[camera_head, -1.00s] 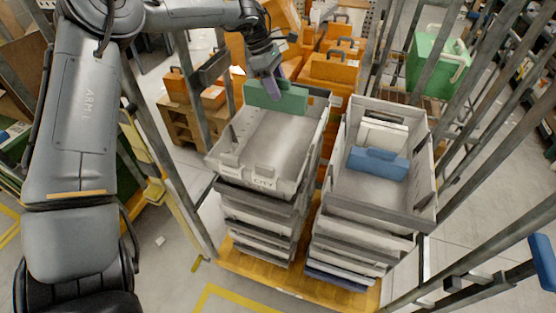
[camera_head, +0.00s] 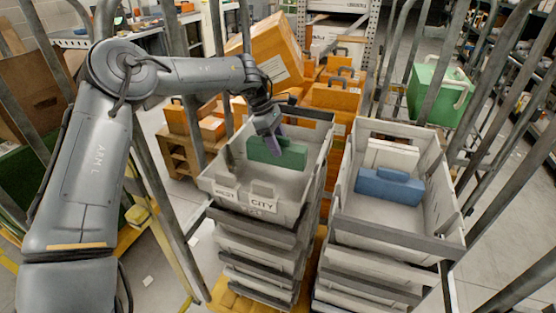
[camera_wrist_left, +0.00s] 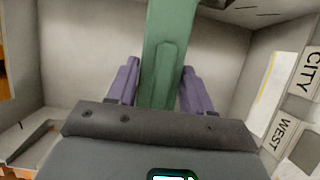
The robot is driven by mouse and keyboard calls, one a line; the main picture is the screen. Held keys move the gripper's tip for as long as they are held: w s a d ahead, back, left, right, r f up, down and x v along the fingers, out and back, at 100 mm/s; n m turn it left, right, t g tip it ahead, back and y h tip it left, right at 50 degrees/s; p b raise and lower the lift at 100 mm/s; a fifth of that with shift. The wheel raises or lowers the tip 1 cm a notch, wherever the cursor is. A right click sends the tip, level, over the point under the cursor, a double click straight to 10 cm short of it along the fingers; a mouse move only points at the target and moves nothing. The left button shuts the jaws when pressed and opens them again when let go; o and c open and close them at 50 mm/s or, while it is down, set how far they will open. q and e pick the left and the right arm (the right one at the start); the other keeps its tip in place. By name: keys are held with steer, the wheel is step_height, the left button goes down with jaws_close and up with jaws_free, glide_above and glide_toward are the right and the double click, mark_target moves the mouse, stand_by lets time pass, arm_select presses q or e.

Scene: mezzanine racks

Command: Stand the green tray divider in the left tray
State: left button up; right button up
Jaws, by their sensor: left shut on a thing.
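The green tray divider (camera_head: 262,153) is upright inside the left tray (camera_head: 222,172), across its far half; I cannot tell whether its lower edge touches the floor. My left gripper (camera_head: 278,136) reaches in from above, shut on the divider's raised middle tab. In the left wrist view the purple fingers of the left gripper (camera_wrist_left: 160,88) stand on both sides of the green divider (camera_wrist_left: 168,50), with pale tray walls around it. The left tray is grey-white with WEST and CITY labels on its front. My right gripper is not in view.
The right tray (camera_head: 345,185) holds a blue divider (camera_head: 388,187) and pale pieces (camera_head: 392,152) behind it. Both trays top stacks of trays between metal rack posts. Orange cases (camera_head: 335,97) stand behind, and a green crate (camera_head: 438,92) stands at the upper right.

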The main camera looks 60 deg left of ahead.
arm_select(q)
step_height(320, 180, down, 4)
steer(key=shift+f+b, duration=0.1)
steer(key=shift+b, duration=0.8)
steer(key=shift+f, duration=0.35)
steer(key=o, duration=1.1)
